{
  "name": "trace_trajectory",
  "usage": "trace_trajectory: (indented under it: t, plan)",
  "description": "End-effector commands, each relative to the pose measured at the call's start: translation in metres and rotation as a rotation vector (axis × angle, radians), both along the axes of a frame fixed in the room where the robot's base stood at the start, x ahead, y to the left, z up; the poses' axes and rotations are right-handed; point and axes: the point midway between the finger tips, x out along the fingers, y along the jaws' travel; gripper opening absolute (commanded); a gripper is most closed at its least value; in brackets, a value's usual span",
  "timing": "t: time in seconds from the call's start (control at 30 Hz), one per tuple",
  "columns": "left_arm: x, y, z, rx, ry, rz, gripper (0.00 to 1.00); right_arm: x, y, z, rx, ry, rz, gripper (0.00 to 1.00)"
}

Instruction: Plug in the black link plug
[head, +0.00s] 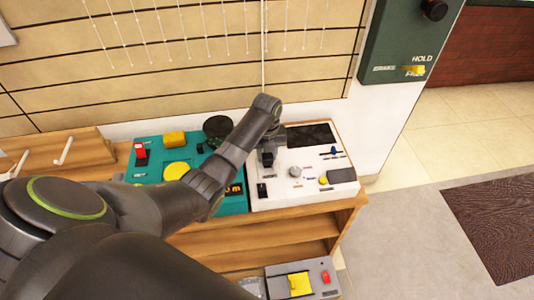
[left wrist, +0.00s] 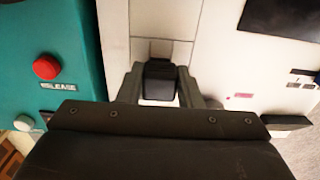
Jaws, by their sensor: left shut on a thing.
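The black link plug (left wrist: 160,82) is a dark block between the two fingers of my left gripper (left wrist: 160,72) in the left wrist view. The fingers are shut on its sides. In the head view my left gripper (head: 268,157) is over the left part of the white panel (head: 310,197); my arm and gripper hide part of the panel there. The plug's far end lies against or just above a pale block on the panel; I cannot tell whether it touches. No socket opening is clearly visible. My right gripper is not in view.
A teal panel (head: 234,205) with a red button (left wrist: 46,67) adjoins on the left. A small black block (head: 262,190), a grey knob (head: 295,171) and a dark plate (head: 311,136) are on the white panel. A grey box with a yellow part (head: 299,284) is lower down.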

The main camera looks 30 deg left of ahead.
Motion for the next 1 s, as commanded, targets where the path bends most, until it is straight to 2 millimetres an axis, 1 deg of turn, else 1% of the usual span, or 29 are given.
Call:
trace_trajectory:
  t: [0.9,0.93,1.0]
  plan:
    - [-0.0002,0.0,-0.0096,0.0,0.001,0.0,0.1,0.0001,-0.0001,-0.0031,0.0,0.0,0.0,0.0]
    - [-0.0002,0.0,-0.0095,0.0,0.001,0.0,0.33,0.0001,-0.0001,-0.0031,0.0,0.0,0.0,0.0]
    - [-0.0002,0.0,-0.0095,0.0,0.001,0.0,0.42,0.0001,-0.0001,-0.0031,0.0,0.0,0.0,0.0]
